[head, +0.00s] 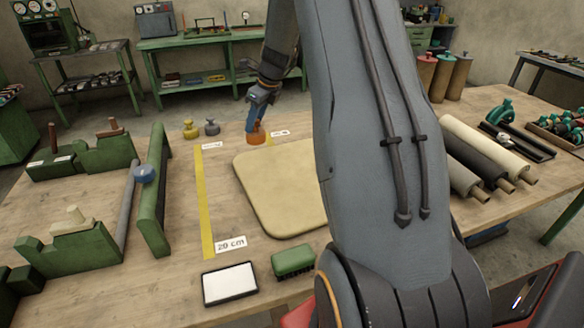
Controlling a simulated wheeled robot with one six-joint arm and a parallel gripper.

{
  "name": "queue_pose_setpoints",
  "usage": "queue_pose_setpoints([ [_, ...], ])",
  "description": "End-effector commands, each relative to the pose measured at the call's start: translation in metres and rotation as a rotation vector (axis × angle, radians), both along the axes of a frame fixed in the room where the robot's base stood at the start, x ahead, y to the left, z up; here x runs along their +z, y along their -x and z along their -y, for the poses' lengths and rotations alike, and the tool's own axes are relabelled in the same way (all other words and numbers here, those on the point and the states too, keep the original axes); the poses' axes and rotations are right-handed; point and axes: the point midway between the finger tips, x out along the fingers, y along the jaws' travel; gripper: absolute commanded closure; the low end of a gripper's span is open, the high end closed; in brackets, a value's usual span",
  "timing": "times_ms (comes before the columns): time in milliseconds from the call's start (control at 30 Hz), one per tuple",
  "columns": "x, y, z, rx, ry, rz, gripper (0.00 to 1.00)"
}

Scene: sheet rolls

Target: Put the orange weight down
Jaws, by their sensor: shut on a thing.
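The orange weight (257,136) is at the far part of the wooden table, just beyond the far left corner of the cream mat (290,185). My gripper (256,122) points down over it and is shut on its upper part. The weight looks upright. I cannot tell whether its base touches the table. A yellow weight (190,130) and a grey weight (212,127) stand to its left, at the far end of the yellow strip (205,200).
Green roller stands (152,190) with a blue knob (144,173) fill the left side. A green brush (293,261) and a white pad (230,283) lie at the near edge. Sheet rolls (478,150) lie at the right. My arm hides the middle right of the table.

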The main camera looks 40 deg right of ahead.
Motion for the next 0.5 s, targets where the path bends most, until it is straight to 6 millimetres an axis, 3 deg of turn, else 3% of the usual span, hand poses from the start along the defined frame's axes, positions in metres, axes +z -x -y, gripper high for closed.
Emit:
queue_pose_setpoints([
  [167, -0.007, 0.000, 0.000, -0.002, -0.001, 0.002, 1.00],
  [500, -0.051, -0.001, 0.000, -0.001, 0.001, 0.003, 1.00],
])
